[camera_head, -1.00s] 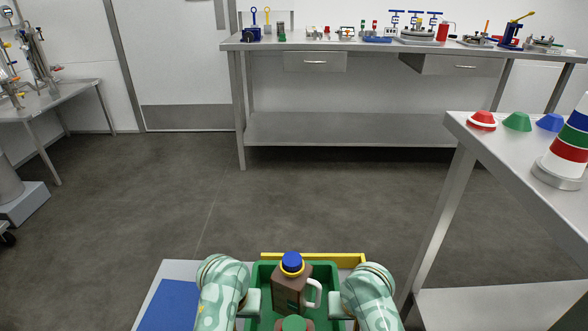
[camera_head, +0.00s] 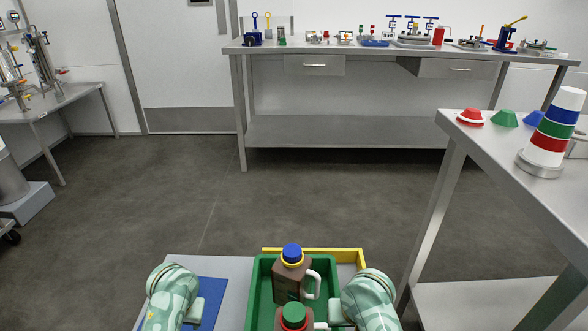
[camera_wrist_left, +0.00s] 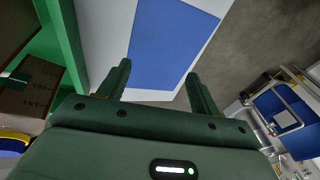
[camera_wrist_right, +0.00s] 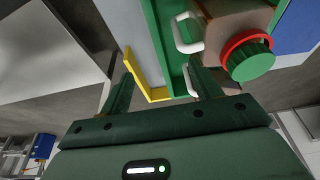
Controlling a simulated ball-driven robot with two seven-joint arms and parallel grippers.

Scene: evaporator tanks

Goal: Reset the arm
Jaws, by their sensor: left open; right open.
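My left arm is at the lower left of the head view; its gripper (camera_wrist_left: 160,78) is open and empty above the blue mat (camera_wrist_left: 172,45), left of the green tray (camera_head: 253,290). My right arm is at the lower right; its gripper (camera_wrist_right: 160,72) is open and empty beside the tray. A brown jug with a blue cap (camera_head: 291,254) and yellow ring stands in the tray. A second brown jug with a green cap (camera_head: 293,316) and red ring stands nearer. The right wrist view shows that jug (camera_wrist_right: 228,18) close to my gripper, with nothing between the fingers.
A yellow rail (camera_head: 345,256) edges the tray's far and right sides. A steel table (camera_head: 500,160) at the right holds a striped stack (camera_head: 555,132) and coloured cones. A long bench (camera_head: 400,48) with several instruments stands at the back. The floor between is clear.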

